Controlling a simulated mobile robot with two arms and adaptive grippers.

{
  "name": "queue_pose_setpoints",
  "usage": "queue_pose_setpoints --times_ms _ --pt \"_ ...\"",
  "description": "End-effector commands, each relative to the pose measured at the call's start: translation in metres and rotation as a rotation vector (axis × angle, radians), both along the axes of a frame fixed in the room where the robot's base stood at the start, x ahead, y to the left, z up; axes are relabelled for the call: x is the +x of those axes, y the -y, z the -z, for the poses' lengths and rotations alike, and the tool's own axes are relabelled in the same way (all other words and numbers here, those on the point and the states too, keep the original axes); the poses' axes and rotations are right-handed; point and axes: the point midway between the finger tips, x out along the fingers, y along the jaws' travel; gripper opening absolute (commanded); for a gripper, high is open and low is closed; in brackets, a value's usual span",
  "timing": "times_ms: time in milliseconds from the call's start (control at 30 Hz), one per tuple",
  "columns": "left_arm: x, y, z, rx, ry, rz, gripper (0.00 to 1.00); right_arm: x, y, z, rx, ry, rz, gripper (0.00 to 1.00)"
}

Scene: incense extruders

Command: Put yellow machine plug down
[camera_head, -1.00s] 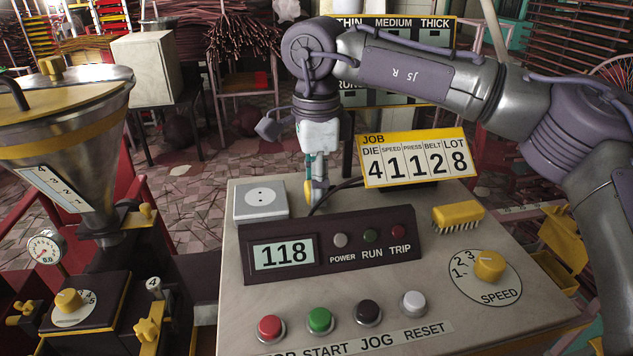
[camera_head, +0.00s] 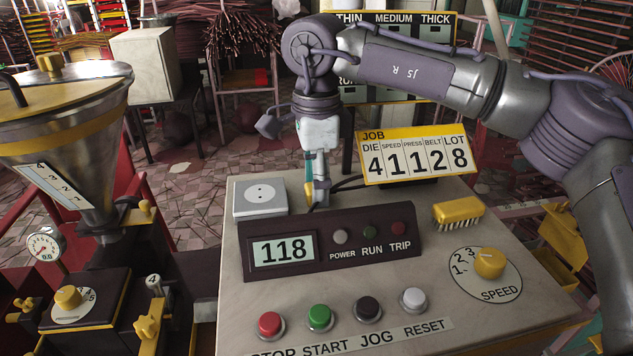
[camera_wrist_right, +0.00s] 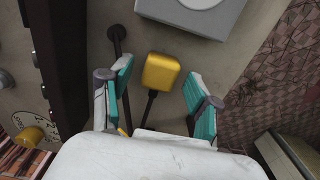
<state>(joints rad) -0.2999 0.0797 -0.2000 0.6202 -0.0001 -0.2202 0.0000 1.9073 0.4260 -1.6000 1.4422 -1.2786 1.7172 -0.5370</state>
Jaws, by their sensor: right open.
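The yellow plug (camera_head: 308,189) is small and partly hidden behind my right gripper (camera_head: 315,188) in the head view, at the console's back edge beside the white socket box (camera_head: 260,199). In the right wrist view the plug (camera_wrist_right: 160,72) lies on the beige console top, with its black cable (camera_wrist_right: 149,107) running back toward the palm. My right gripper (camera_wrist_right: 160,95) is open there, its teal-padded fingers apart on either side of the plug and cable, with a gap to each. The socket box (camera_wrist_right: 192,12) is just beyond the plug. My left gripper is not in view.
The dark display panel (camera_head: 330,242) stands in front of the gripper. The JOB sign (camera_head: 415,157) and a yellow brush (camera_head: 458,211) are to the right. Buttons and a speed knob (camera_head: 489,263) occupy the console front. A metal hopper (camera_head: 75,150) stands at left.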

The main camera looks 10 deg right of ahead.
Motion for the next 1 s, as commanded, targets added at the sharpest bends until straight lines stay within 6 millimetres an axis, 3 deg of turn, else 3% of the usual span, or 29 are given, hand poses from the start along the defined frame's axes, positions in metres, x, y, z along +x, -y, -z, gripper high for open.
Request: queue_pose_setpoints --times_ms 500,700,1000 --pt "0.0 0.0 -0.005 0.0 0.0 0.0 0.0 0.001 -0.001 -0.106 0.0 0.003 0.0 0.61" --pt "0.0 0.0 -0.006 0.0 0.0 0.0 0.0 0.0 0.0 -0.122 -0.001 0.001 0.0 0.61" --pt "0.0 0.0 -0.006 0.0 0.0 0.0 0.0 0.0 0.0 -0.124 -0.001 0.0 -0.001 0.61"
